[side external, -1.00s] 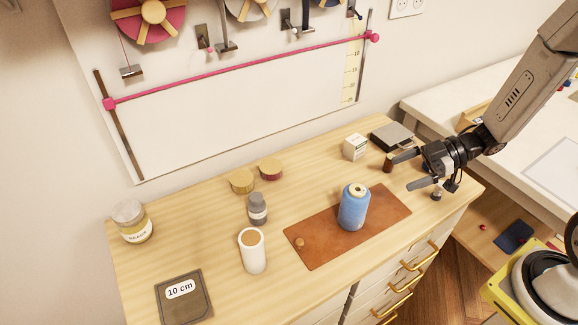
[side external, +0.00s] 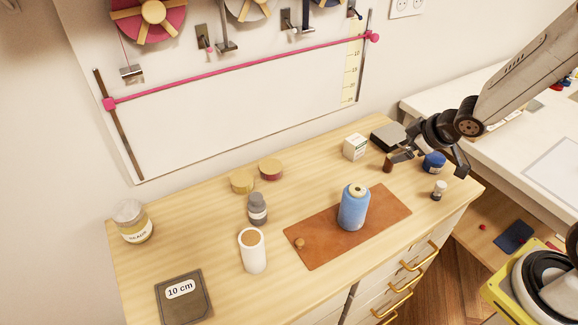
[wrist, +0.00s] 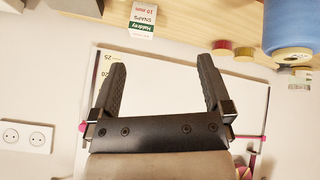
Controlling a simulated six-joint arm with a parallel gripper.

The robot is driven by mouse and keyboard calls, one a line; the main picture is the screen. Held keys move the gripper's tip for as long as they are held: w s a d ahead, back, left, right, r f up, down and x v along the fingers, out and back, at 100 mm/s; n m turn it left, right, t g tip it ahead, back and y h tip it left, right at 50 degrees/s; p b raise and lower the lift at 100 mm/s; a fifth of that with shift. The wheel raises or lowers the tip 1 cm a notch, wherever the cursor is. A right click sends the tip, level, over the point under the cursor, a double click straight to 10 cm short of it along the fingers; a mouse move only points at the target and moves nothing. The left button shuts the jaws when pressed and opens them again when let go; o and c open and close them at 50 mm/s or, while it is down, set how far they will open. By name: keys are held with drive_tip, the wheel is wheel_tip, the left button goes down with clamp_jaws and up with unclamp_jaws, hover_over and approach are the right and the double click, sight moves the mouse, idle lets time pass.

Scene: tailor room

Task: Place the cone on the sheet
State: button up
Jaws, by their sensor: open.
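The blue thread cone (side external: 353,208) stands upright on the brown sheet (side external: 320,243), right of its middle, with nothing gripping it. The sheet lies flat on the wooden tabletop. My gripper (side external: 429,165) is open and empty, raised above the table's right end, to the right of the cone and apart from it. The cone (wrist: 290,27) is partly cut off at the upper right there.

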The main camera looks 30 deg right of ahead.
drive_tip(key=s+a+m+g, duration=0.4)
drive_tip(key=s+a, duration=0.1)
drive_tip(key=s, duration=0.4)
drive_tip(key=shift+r+m+g, duration=0.4)
